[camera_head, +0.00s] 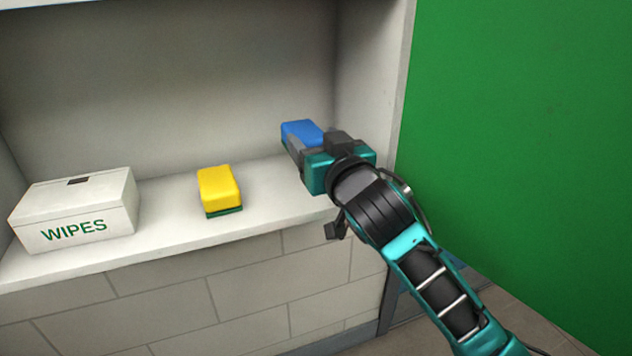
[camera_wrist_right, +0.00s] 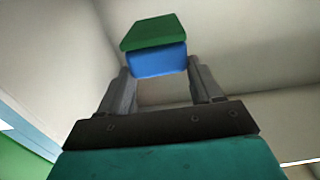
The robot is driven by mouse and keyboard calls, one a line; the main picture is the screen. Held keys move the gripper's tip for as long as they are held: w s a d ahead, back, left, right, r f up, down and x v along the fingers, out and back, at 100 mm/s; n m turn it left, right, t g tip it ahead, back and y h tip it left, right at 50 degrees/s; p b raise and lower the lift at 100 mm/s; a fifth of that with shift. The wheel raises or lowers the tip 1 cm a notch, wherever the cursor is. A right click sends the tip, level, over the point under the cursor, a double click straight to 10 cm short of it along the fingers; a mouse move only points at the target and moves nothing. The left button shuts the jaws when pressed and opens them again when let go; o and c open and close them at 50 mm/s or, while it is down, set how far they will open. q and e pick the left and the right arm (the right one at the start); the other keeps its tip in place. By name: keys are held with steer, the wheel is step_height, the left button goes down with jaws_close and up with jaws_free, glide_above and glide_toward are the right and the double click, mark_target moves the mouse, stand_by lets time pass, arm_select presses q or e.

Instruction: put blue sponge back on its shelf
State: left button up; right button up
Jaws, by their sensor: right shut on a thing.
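The blue sponge (camera_head: 301,131) has a green scouring layer and is at the right end of the shelf recess in the head view. My right gripper (camera_head: 297,146) is shut on it. In the right wrist view the sponge (camera_wrist_right: 157,61) sits between the fingertips of the gripper (camera_wrist_right: 158,75), its green side at the top of the picture. The shelf (camera_head: 165,214) is a white ledge in a wall recess. Whether the sponge touches the shelf is hard to tell, as my gripper hides its lower part. My left gripper is not in view.
A yellow sponge (camera_head: 218,187) with a green underside stands mid-shelf. A white wipes box (camera_head: 75,209) stands at the left. The recess's right side wall (camera_head: 372,75) is close to my right gripper, and a green panel (camera_head: 510,130) lies beyond it.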

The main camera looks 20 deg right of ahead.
step_height(320, 180, down, 6)
steer(key=shift+f+b, duration=0.1)
steer(key=shift+b, duration=0.45)
steer(key=shift+f, duration=0.1)
steer(key=shift+f, duration=0.15)
steer(key=o, duration=1.1)
